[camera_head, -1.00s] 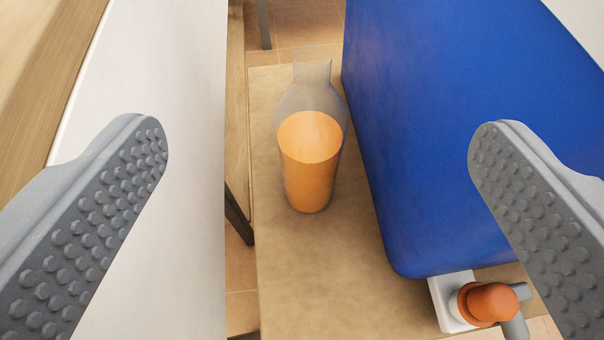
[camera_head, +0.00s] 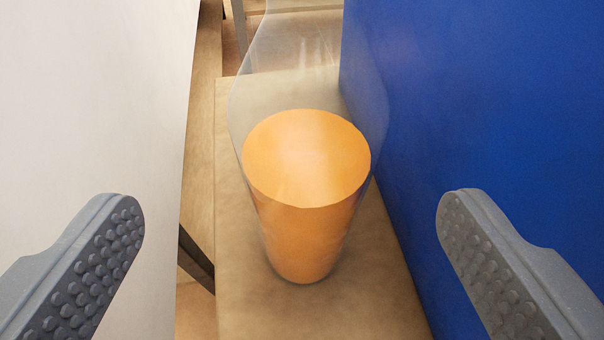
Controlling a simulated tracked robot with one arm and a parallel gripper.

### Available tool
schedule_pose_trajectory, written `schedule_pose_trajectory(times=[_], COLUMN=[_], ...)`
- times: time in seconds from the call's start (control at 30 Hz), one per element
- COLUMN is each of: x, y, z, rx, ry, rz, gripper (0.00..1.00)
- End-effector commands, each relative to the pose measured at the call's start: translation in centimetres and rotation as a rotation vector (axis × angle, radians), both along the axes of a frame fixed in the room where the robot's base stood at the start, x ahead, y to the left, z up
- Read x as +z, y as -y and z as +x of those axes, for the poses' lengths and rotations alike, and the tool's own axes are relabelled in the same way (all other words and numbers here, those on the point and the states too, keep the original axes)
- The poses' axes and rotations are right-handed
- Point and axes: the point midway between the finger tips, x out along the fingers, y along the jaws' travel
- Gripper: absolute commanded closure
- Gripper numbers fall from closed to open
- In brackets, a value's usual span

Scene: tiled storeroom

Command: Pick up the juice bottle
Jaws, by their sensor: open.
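The juice bottle (camera_head: 303,225) is clear, with orange juice in its lower part. It stands upright on a tan wooden surface (camera_head: 245,310), in the middle of the view. Its neck runs out of the top of the picture. My gripper (camera_head: 290,225) is open, with one grey studded finger at the lower left and the other at the lower right. The bottle shows between the two fingers, apart from both. Nothing is held.
A large blue box-like object (camera_head: 470,110) stands close to the bottle's right, behind my right finger. A white panel (camera_head: 90,100) fills the left side, behind my left finger. A narrow gap with tiled floor and a dark leg (camera_head: 196,258) lies left of the wooden surface.

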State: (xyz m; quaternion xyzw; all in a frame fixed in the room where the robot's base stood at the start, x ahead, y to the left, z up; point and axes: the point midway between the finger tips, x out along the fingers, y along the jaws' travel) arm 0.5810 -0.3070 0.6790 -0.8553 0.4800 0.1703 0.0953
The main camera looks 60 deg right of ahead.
Motion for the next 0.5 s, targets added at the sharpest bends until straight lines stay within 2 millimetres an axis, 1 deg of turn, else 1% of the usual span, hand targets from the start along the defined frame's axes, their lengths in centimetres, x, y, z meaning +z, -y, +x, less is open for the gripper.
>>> schedule_pose_trajectory(times=[0.03, 0.1, 0.37, 0.5], x=[-0.4, -0.8, -1.2, -1.3], y=[0.8, 1.4, 2.7, 4.5], z=[0.3, 0.7, 1.3, 2.0], rx=[-0.004, -0.004, -0.001, -0.004], ry=[0.002, 0.001, -0.001, 0.002], rz=[-0.001, -0.002, -0.001, -0.001], gripper=[0.14, 0.14, 0.14, 0.14])
